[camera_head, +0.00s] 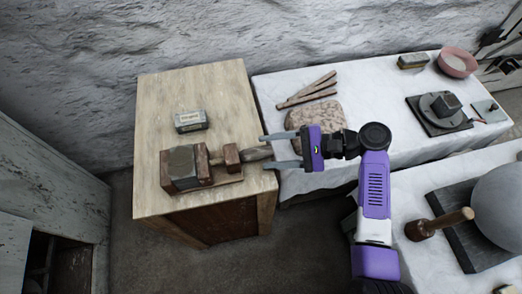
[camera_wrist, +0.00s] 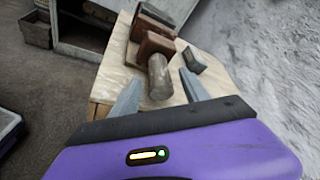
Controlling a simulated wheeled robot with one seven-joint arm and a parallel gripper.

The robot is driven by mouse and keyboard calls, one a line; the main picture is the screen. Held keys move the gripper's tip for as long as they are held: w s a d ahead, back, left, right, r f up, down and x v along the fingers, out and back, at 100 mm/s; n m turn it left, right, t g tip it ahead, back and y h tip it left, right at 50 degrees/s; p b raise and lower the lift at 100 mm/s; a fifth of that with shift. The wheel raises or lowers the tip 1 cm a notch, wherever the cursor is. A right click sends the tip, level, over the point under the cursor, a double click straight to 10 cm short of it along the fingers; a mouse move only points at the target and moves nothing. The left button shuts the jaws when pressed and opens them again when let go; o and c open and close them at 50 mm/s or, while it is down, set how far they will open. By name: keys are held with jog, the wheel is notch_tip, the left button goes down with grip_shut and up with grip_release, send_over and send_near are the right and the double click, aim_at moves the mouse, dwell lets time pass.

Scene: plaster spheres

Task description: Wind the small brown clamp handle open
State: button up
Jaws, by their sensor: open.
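The clamp (camera_head: 207,182) lies on a wooden-topped bench, with a grey block (camera_head: 181,162) at its left end and a brown upright block (camera_head: 232,158) near its right end. Its small brown handle (camera_head: 256,154), a rounded grip, sticks out to the right; in the wrist view the handle (camera_wrist: 159,78) points towards the camera. My gripper (camera_head: 268,151) is open, one finger on each side of the handle's end. In the wrist view a gap shows between the handle and each finger. Whether the fingers are level with the handle is hard to tell.
A small labelled box (camera_head: 191,121) lies on the bench (camera_head: 238,98) behind the clamp. A white-covered table (camera_head: 381,90) adjoins on the right, holding a patterned lump (camera_head: 315,115), wooden sticks (camera_head: 310,90) and a pink bowl (camera_head: 457,62). A mallet (camera_head: 420,229) and large sphere (camera_head: 500,205) are nearer.

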aim_at(261, 154)
jog(key=shift+x, duration=1.5)
jog(key=shift+c, duration=0.4)
grip_shut()
jog(key=n+b, duration=0.1)
jog(key=n+t+y+b, duration=0.1)
jog(key=shift+s+f+n, duration=0.1)
jog(key=shift+f+n, duration=0.2)
jog(key=n+y+b, duration=0.1)
jog(key=n+b, duration=0.1)
jog(key=shift+f+t+b, duration=0.1)
jog(key=shift+t+b, duration=0.2)
jog(key=shift+t, duration=0.1)
jog(key=n+y+b, duration=0.1)
jog(key=n+b, duration=0.2)
jog(key=b, duration=0.2)
jog(key=shift+f+n+y, duration=0.1)
jog(key=shift+n+y, duration=0.2)
jog(key=shift+n, duration=0.1)
jog(key=n+b, duration=0.2)
jog(key=shift+y+b, duration=0.35)
jog(key=shift+y, duration=0.05)
